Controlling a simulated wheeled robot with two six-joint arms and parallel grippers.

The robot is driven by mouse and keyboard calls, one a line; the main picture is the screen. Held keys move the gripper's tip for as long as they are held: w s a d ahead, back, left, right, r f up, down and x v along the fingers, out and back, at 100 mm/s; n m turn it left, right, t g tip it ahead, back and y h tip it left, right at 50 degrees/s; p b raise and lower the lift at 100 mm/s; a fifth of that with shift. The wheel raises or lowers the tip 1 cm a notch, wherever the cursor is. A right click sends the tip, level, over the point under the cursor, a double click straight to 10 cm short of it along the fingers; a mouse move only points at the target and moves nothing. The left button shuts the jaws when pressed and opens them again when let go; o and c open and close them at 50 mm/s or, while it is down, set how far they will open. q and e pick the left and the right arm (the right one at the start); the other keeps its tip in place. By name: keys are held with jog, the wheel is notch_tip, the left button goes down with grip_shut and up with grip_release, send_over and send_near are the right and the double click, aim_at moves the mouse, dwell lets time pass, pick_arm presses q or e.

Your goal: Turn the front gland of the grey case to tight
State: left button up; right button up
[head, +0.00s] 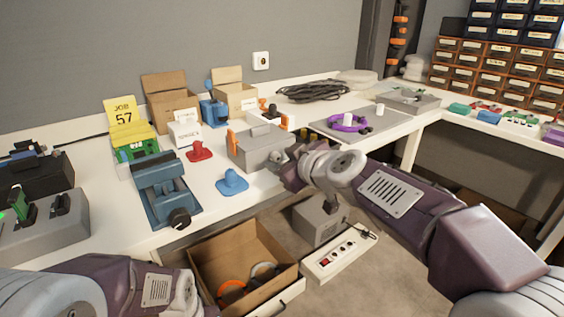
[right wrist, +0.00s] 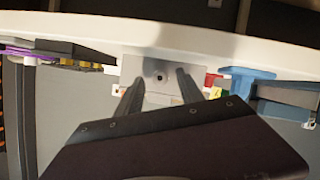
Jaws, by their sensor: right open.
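The grey case (head: 258,143) with orange latches sits near the front edge of the white table in the head view. In the right wrist view its grey front face (right wrist: 148,62) is straight ahead, with a small dark round spot, seemingly the front gland (right wrist: 160,77), in it. My right gripper (head: 284,158) is just in front of the case's right part. Its two dark fingers are apart in the right wrist view (right wrist: 159,82), one each side of the gland, and hold nothing. Contact with the gland cannot be told. My left arm shows at lower left; its gripper is out of frame.
A blue vise (head: 163,188), a blue knob-shaped piece (head: 232,182) and a red one (head: 199,151) stand left of the case. A grey board (head: 385,124) with a purple ring lies to the right.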

jog(key=shift+w+a, duration=0.1)
jog(key=shift+w, duration=0.1)
jog(key=shift+f, duration=0.1)
grip_shut()
